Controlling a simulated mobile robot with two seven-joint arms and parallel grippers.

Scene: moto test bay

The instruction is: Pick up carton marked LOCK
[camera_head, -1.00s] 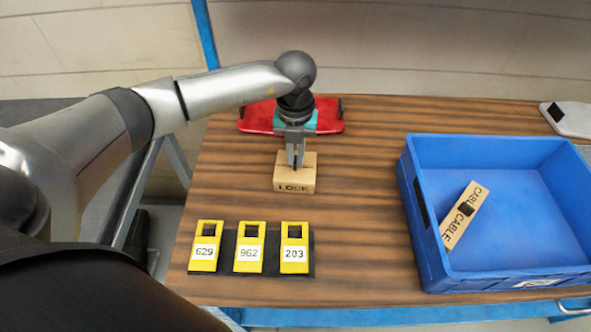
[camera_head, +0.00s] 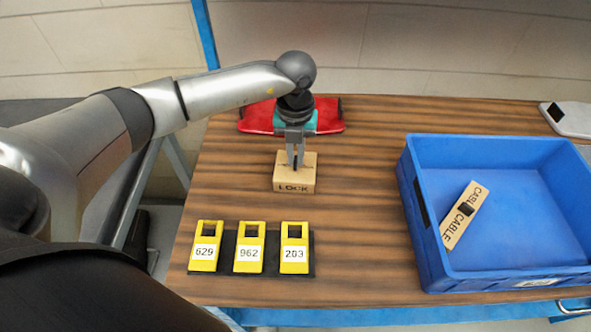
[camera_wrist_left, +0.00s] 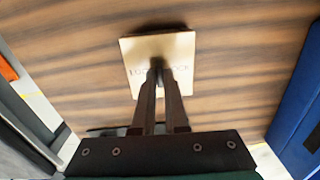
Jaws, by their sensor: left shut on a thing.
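The carton marked LOCK (camera_head: 296,187) is a small tan box on the wooden table, with its lettering on the side facing me. My left gripper (camera_head: 296,162) points down onto its top, and its fingers are shut on the carton. In the left wrist view the fingers (camera_wrist_left: 160,70) meet at the middle of the carton (camera_wrist_left: 140,50), covering part of its marking. I cannot tell whether the carton is clear of the tabletop. My right gripper is not in view.
A blue crate (camera_head: 424,240) on the right holds a carton marked CABLE (camera_head: 463,218). Yellow tags numbered 629 (camera_head: 205,254), 962 (camera_head: 248,254) and 203 (camera_head: 294,255) lie on a dark strip in front. A red object (camera_head: 257,117) lies behind my gripper. The table between carton and crate is clear.

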